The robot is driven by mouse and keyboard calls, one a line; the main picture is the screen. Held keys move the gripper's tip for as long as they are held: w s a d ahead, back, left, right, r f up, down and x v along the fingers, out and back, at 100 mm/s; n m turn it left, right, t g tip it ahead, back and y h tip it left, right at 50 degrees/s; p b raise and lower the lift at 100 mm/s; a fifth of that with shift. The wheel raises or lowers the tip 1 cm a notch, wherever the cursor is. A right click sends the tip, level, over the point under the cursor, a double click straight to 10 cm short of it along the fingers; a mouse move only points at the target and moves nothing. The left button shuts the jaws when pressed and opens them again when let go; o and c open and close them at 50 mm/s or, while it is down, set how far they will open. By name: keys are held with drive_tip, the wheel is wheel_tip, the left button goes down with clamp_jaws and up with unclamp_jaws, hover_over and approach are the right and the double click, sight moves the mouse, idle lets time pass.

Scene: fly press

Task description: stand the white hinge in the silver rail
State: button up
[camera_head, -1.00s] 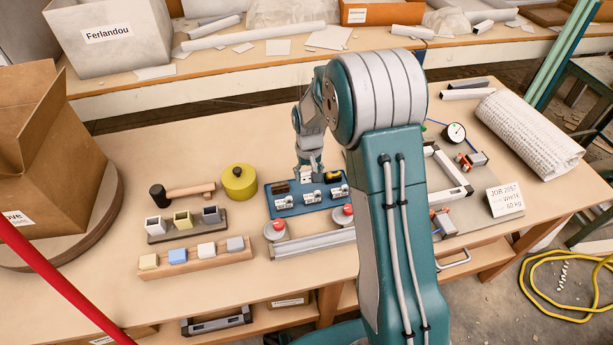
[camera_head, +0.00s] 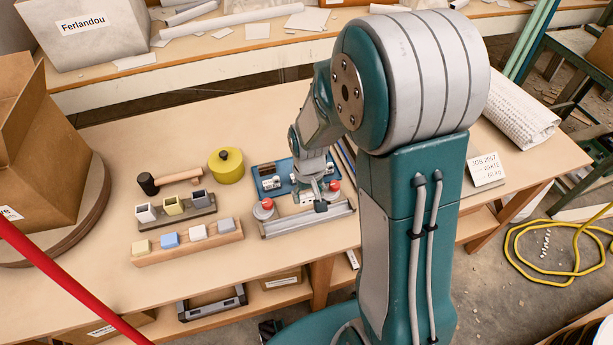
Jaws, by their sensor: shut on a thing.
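My gripper (camera_head: 315,196) is shut and hangs over the silver rail (camera_head: 285,227), between two red-knobbed round pieces. The white hinge (camera_head: 306,198) shows as a small pale patch at the gripper's fingers; most of it is hidden by them. I cannot tell whether it touches the rail. The silver rail lies along the front of the table, and the gripper covers part of its middle. The blue tray (camera_head: 258,191) is just behind the gripper, with small dark and white parts on it, partly hidden by my arm.
The red-knobbed pieces (camera_head: 267,204) and (camera_head: 334,186) stand close on both sides of the gripper. A wooden block rack (camera_head: 190,244), a row of small open bins (camera_head: 180,214), a mallet (camera_head: 172,180) and a yellow pot (camera_head: 226,166) are to the left. The table's front left is clear.

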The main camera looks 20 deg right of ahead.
sight(308, 219)
drive_tip(key=shift+s+a+f, duration=0.55)
drive_tip(key=shift+s+f, duration=0.05)
drive_tip(key=shift+f, duration=0.5)
drive_tip(key=shift+d+f, duration=0.3)
drive_tip(key=shift+f, duration=0.2)
drive_tip(key=shift+d+f, duration=0.25)
drive_tip(key=shift+f, duration=0.25)
drive_tip(key=shift+w+f, duration=0.1)
drive_tip(key=shift+f, duration=0.3)
drive_tip(key=shift+a+f, duration=0.15)
drive_tip(key=shift+a, duration=0.3)
drive_tip(key=shift+d, duration=0.3)
drive_tip(key=shift+a+f, duration=0.1)
drive_tip(key=shift+f, duration=0.7)
